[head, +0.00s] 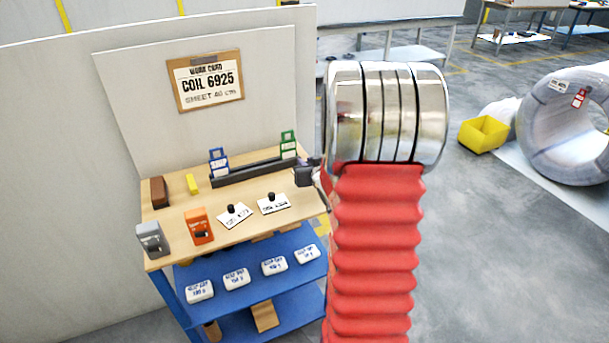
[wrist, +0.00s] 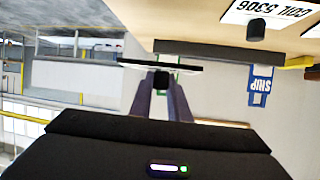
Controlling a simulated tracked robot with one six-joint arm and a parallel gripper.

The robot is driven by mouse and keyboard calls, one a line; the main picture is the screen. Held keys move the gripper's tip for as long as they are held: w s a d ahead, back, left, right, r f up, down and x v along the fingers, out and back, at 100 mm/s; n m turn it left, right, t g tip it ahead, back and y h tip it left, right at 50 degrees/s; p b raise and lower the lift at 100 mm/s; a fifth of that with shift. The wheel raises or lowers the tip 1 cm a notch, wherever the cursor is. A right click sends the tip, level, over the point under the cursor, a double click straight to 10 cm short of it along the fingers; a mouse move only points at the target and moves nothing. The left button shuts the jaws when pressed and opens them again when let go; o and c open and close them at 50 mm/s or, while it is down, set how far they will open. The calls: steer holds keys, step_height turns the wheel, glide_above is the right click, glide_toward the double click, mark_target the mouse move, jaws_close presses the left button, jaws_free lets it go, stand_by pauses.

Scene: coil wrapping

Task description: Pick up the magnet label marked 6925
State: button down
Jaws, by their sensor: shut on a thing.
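My gripper (wrist: 162,92) is shut on the black knob of a magnet label (wrist: 140,65). The label's plate is seen edge-on in the wrist view, so its number cannot be read. In the head view my gripper (head: 306,176) is at the right end of the bench, partly hidden behind my arm. Two white labels with black knobs, a left one (head: 230,218) and a right one (head: 273,207), lie on the bench top. A label marked COIL 5306 (wrist: 283,14) shows upside down in the wrist view, apart from my gripper.
The wooden bench (head: 185,246) holds a black rail (head: 250,174) with blue and green tags, an orange device (head: 198,226) and a grey one (head: 152,239). A work card (head: 207,80) above reads COIL 6925. A wrapped coil (head: 550,130) and yellow bin (head: 482,134) stand right.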

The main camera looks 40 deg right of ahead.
steer(key=shift+r, duration=1)
